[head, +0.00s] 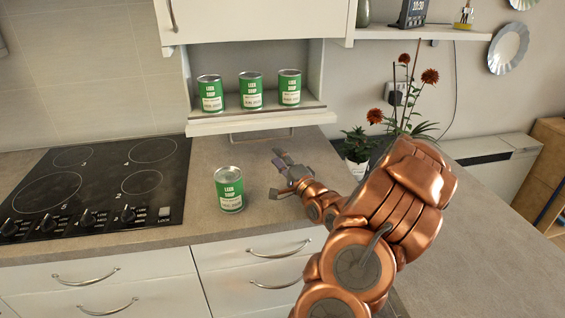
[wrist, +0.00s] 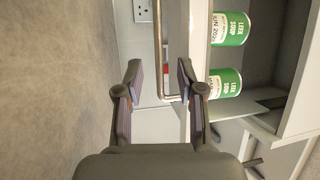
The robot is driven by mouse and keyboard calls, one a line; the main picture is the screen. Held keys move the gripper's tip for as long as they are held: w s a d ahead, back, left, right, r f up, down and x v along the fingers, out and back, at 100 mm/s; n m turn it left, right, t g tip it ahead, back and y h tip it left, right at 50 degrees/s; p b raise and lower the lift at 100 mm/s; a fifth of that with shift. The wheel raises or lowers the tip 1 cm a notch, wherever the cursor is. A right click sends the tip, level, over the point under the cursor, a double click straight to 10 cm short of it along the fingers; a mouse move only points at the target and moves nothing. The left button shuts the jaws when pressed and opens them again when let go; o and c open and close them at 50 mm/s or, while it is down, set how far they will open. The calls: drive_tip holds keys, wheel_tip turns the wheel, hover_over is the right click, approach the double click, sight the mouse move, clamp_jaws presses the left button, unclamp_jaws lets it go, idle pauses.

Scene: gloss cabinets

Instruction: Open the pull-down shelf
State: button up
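The pull-down shelf (head: 262,119) is a white unit under the upper cabinet, with several green-labelled cans' worth of space and three leek soup cans (head: 251,90) standing on it. A thin metal bar handle (head: 262,139) hangs below its front edge. In the wrist view the handle (wrist: 158,45) runs up the picture and bends towards the shelf (wrist: 198,40). My gripper (head: 274,174) is in front of and below the handle, above the counter. In the wrist view my gripper (wrist: 157,78) is open, and the handle shows between its fingers. I cannot tell any contact.
A leek soup can (head: 229,189) stands on the counter (head: 170,215), left of my gripper. A black hob (head: 100,185) is at the left. A potted plant (head: 358,150) stands to the right. The counter at the right is clear.

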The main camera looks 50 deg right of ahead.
drive_tip(key=shift+v, duration=0.9)
